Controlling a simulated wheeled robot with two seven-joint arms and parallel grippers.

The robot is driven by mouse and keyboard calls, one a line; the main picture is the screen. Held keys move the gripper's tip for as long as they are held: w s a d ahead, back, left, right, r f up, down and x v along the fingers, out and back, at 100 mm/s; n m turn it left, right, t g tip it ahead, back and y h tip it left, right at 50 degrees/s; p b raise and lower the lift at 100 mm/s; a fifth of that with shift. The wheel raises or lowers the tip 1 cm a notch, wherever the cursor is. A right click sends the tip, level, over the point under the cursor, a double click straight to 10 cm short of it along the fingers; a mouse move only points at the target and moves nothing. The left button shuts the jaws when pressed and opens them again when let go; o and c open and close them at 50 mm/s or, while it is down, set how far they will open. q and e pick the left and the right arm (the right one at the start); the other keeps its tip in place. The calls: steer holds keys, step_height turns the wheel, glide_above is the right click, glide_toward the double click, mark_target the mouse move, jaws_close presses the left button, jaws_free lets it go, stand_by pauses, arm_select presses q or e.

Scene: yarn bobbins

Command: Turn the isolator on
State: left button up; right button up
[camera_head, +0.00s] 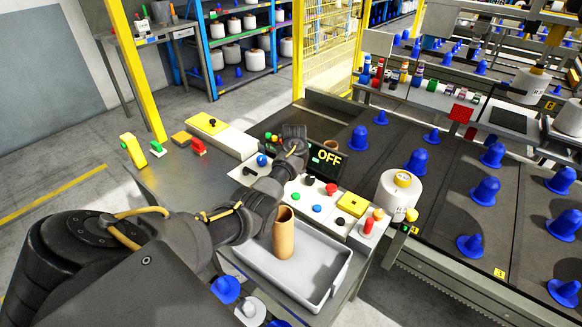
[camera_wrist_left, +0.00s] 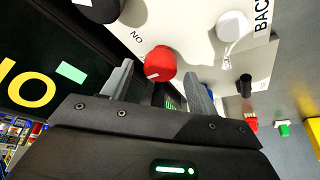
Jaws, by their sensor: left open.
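My left gripper (camera_wrist_left: 158,76) is open. Its two fingertips lie on either side of a round red knob (camera_wrist_left: 159,61) on a pale panel (camera_wrist_left: 195,45). The knob has a white mark and sits beside lettering that appears to read ON upside down. I cannot tell whether the fingers touch it. In the head view my left gripper (camera_head: 294,142) is over the console, left of a dark display (camera_head: 328,160) reading OFF in yellow; the hand hides the red knob there. The display also shows in the wrist view (camera_wrist_left: 45,55). My right gripper is not in view.
Near the knob are a black knob (camera_wrist_left: 97,8), a white knob (camera_wrist_left: 232,25) and a black lever (camera_wrist_left: 244,85). A grey tray (camera_head: 308,255) with a brown tube (camera_head: 284,234) stands below my forearm. A white bobbin (camera_head: 398,194) and several blue cones stand right.

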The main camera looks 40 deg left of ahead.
arm_select(q)
steer(key=shift+w+f, duration=0.1)
steer(key=shift+f, duration=0.3)
steer(key=shift+a, duration=0.1)
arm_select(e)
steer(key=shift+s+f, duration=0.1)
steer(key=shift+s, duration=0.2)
arm_select(q)
steer(key=shift+c, duration=0.3)
steer(key=c, duration=0.9)
steer(key=shift+c, duration=0.2)
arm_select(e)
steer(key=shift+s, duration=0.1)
